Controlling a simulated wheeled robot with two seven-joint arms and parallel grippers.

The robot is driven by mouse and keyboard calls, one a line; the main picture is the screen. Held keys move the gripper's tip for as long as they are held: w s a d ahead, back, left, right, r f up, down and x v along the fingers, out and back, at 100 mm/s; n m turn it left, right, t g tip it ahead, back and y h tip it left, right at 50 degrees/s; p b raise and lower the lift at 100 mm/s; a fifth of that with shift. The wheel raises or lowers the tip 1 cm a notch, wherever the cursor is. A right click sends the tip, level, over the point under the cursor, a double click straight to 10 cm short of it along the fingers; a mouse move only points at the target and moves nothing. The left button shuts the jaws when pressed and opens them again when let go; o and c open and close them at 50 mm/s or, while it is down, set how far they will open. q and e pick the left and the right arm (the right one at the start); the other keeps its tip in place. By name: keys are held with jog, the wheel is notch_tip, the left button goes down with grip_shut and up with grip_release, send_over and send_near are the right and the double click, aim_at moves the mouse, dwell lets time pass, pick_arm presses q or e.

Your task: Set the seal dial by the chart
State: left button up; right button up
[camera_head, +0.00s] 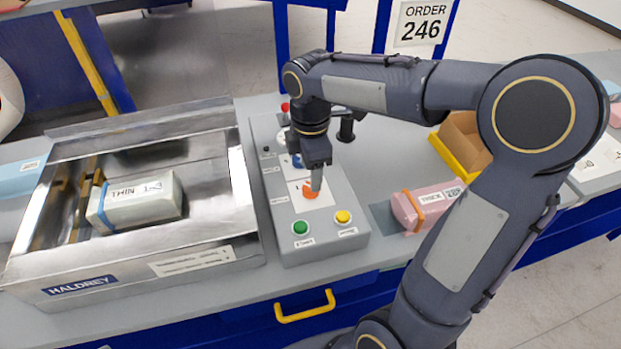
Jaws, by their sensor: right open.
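The control panel (322,222) is a grey box in the middle of the bench. An orange dial (310,190) sits on a white plate on it, with a green button (300,227) and a yellow button (343,216) below. My right gripper (316,184) points down over the orange dial and partly hides it. Its jaws are open; I cannot tell whether they touch the dial. A blue knob (297,161) shows behind the gripper, partly covered. No chart can be read for sure; a white sheet (600,158) with small marks lies at the right edge. My left gripper is not in view.
A steel chamber (245,205) marked HALDREY stands left, holding a pale block (150,200) labelled THIN. A pink block (412,212) lies right of the panel, near a yellow bin (450,150). A sign (421,24) reads ORDER 246. My right arm covers much of the right side.

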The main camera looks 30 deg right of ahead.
jog(key=shift+r, duration=1.45)
